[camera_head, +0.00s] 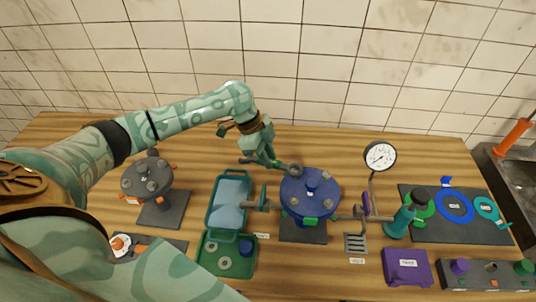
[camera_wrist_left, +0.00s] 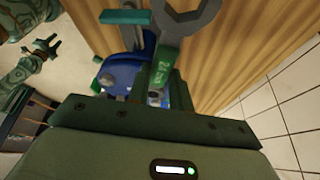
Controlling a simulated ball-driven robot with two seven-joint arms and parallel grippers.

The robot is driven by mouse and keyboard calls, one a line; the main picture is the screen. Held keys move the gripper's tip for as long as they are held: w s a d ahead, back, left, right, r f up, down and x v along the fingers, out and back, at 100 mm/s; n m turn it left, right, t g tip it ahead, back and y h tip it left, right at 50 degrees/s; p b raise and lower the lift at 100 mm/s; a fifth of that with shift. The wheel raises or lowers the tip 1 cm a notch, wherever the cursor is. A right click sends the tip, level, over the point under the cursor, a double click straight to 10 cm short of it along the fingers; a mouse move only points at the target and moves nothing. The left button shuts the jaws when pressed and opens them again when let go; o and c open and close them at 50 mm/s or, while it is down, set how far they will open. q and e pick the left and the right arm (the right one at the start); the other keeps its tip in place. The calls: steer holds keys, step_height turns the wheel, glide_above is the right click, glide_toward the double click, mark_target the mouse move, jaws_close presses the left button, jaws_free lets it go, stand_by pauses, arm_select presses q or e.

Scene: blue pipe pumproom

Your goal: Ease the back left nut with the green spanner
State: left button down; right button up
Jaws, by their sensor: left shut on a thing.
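My left gripper (camera_head: 268,158) is above the table behind the blue round flange (camera_head: 326,188). It is shut on a grey spanner with a green label (camera_wrist_left: 163,72). In the head view the spanner's ring-like head (camera_head: 295,170) is at the flange's back left edge, over where the back left nut would be; that nut is hidden, and I cannot tell if they touch.
An open green case (camera_head: 211,257) with washers stands left of the flange. A dark grey flange (camera_head: 137,181) is further left. The table behind the flange is mostly clear.

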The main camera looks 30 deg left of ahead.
mark_target(281, 191)
arm_select(q)
steer(key=shift+s+f, duration=0.15)
steer(key=shift+f, duration=0.7)
steer(key=shift+s+d+r+n+p, duration=0.1)
steer(key=shift+r+n+p, duration=0.15)
steer(key=shift+p, duration=0.4)
steer(key=s+d+n+t+y+p, duration=0.1)
steer(key=s+d+n+p, duration=0.1)
steer(key=n+p, duration=0.2)
steer(key=s+d+n+t+y+p, duration=0.1)
steer(key=s+d+n+p, duration=0.1)
steer(key=n+p, duration=0.2)
steer(key=s+d+n+t+y+p, duration=0.1)
steer(key=d+n+p, duration=0.1)
steer(key=n+p, duration=0.3)
steer(key=shift+s+d+f+t+y+p, duration=0.15)
steer(key=shift+s+f+t+y+p, duration=0.2)
steer(key=shift+p, duration=1.6)
